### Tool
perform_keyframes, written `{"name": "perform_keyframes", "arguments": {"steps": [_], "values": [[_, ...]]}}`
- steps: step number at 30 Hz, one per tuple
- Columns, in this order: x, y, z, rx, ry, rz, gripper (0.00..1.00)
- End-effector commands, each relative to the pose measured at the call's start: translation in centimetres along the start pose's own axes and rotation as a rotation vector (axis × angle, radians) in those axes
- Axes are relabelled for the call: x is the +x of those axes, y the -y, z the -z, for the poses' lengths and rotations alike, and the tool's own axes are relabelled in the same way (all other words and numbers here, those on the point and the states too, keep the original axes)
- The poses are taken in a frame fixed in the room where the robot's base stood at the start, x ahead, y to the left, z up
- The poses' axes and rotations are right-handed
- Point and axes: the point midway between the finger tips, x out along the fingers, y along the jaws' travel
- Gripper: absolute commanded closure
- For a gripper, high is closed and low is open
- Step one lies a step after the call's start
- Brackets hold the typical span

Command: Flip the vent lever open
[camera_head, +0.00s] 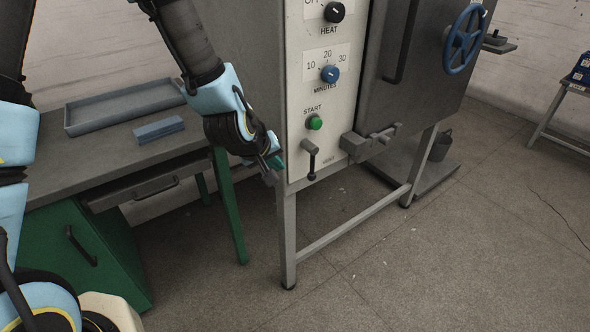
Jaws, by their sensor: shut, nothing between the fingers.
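My gripper (276,163) is shut and empty. It is left of the lever, near the left edge of the panel, with a visible gap between its tip and the lever. Whether it touches the cabinet side cannot be told.
Above the lever are a green START button (314,123), a blue MINUTES dial (330,74) and a black HEAT dial (334,12). A grey latch block (354,147) sticks out to the right. A workbench (60,175) with a tray (85,125) stands left. Floor in front is clear.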

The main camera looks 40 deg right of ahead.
Motion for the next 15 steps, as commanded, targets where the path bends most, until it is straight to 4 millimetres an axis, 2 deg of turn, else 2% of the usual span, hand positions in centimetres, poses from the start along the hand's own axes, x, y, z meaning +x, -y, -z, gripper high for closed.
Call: {"name": "perform_keyframes", "arguments": {"steps": [7, 15], "values": [[1.4, 0.0, 0.0, 0.000, 0.003, 0.001, 1.00], [5.7, 0.0, 0.0, 0.000, 0.004, 0.002, 1.00]]}}
